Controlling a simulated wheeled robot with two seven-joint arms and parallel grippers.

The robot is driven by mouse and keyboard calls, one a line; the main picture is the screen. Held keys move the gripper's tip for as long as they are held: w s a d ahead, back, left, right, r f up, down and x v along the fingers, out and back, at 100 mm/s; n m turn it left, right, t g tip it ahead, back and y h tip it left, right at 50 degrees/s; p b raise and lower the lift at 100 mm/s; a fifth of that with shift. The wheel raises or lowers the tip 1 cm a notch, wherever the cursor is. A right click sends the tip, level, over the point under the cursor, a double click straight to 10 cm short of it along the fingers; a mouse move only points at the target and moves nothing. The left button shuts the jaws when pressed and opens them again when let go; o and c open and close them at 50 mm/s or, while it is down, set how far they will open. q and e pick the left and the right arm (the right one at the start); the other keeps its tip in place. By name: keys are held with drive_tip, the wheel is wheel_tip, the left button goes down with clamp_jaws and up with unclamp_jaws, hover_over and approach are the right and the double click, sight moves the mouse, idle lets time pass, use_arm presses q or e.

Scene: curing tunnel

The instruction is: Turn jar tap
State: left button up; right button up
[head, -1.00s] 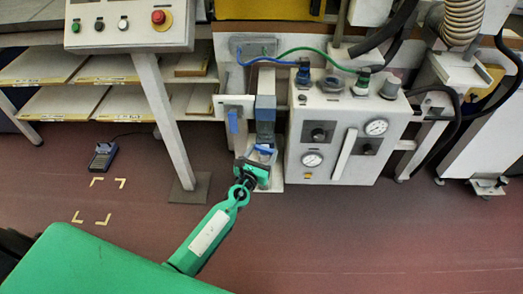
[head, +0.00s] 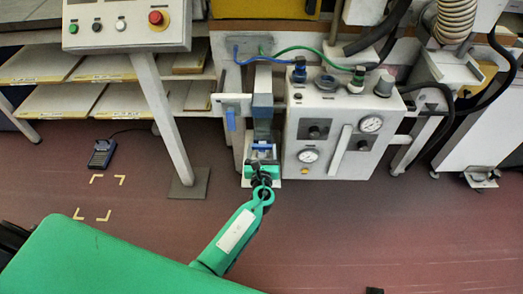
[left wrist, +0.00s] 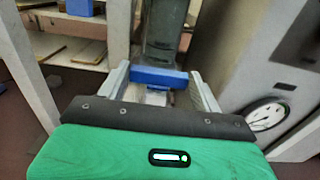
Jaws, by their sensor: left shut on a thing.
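The jar (head: 263,112) is a tall, bluish-grey, see-through container mounted beside the white gauge box. Its tap (head: 263,147) has a blue handle low at the front. In the left wrist view the jar (left wrist: 163,35) rises behind the blue tap handle (left wrist: 159,77), which lies almost level across the picture. My left gripper (head: 262,167) is at the tap, with its two pale fingers (left wrist: 160,88) at the two ends of the handle, shut on it. The tap's spout is mostly hidden by the gripper. My right gripper is not seen.
The white gauge box (head: 340,135) stands close at the right of the jar. A panel leg (head: 173,125) stands further left. The floor in front is clear.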

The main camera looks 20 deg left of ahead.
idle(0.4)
use_arm(q)
drive_tip(key=o, duration=1)
drive_tip(key=v, duration=1.4)
drive_tip(key=shift+w+d, duration=0.1)
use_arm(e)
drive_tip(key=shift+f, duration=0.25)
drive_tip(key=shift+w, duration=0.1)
